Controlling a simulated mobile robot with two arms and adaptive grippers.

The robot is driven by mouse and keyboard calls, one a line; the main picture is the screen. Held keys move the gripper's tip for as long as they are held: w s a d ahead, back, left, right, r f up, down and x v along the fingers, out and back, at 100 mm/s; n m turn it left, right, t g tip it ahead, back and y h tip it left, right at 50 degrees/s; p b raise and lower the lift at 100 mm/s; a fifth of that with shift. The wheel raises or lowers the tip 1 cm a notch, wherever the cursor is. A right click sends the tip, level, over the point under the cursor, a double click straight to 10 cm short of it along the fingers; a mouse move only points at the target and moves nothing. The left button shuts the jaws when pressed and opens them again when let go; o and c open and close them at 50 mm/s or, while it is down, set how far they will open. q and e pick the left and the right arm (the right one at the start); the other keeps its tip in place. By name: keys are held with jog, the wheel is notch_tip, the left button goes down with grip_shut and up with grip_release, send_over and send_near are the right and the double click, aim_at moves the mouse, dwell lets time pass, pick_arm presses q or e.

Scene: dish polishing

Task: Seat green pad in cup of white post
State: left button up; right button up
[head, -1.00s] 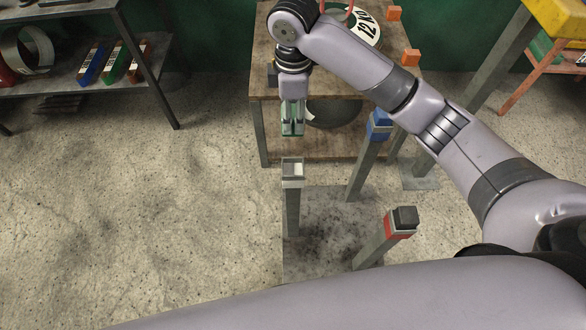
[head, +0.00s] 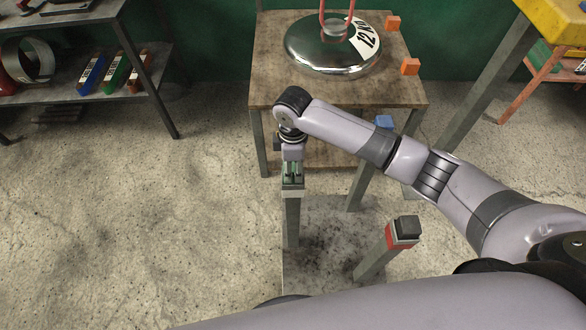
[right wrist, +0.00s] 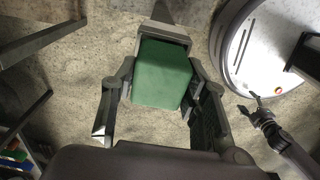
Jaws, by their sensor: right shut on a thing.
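My right gripper (head: 292,181) points down right over the white-topped post (head: 292,193) in the head view. It is shut on the green pad (right wrist: 162,75), which fills the space between the fingers in the right wrist view. The post's pale cup rim (right wrist: 164,32) shows just past the pad there. The cup's inside is hidden, and I cannot tell whether the pad is in it or just above it. What looks like my left gripper (right wrist: 262,116) shows small at the right of the right wrist view; its fingers are too small to judge.
A red-banded post with a dark block (head: 404,229) stands to the right. A blue-topped post (head: 384,122) stands behind, partly hidden by my right arm. A wooden table (head: 270,75) with a 12 kg weight (head: 318,48) stands at the back. Open floor lies to the left.

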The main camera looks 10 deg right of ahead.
aim_at(293, 164)
notch_tip(293, 164, down, 2)
jog(key=o, duration=1.3)
jog(key=shift+f, duration=0.1)
jog(key=shift+c, duration=0.2)
notch_tip(293, 164, up, 12)
jog(key=shift+r+p, duration=0.15)
jog(key=shift+p, duration=0.35)
